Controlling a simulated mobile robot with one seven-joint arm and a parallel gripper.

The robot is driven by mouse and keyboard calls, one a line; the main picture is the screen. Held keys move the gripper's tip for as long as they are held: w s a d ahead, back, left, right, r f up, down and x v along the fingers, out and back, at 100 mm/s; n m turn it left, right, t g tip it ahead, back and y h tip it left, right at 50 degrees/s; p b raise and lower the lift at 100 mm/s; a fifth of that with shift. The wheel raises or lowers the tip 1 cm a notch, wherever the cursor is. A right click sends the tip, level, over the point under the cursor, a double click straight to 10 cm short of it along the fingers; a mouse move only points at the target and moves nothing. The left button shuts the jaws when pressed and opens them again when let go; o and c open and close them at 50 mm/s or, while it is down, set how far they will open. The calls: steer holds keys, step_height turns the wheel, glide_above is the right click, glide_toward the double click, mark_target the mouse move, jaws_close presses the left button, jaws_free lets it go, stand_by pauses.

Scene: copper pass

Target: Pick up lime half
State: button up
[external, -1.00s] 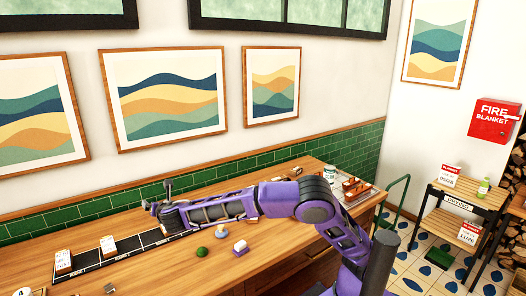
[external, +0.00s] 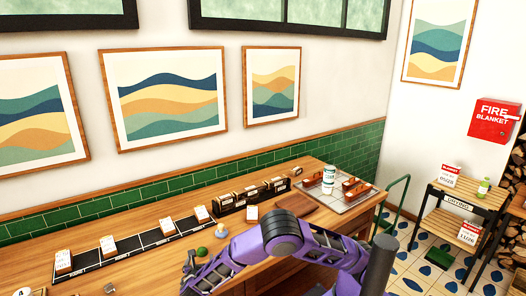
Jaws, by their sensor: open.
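A small rounded green thing (external: 202,251) sits on the wooden counter; it may be the lime half, but it is too small to be sure. My gripper (external: 188,266) is at the end of my purple arm, just left of and in front of the green thing in the external view. It is open and holds nothing that I can see. My forearm hides part of the counter to the right of it.
A black strip (external: 150,239) with several labelled cards runs along the back. A dark rack (external: 238,199), a brown board (external: 295,208) and a tray (external: 364,199) with a cup stand further right.

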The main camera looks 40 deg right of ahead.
mark_target(202, 252)
steer(key=shift+x, duration=3.4)
steer(key=shift+r, duration=0.15)
steer(key=c, duration=0.9)
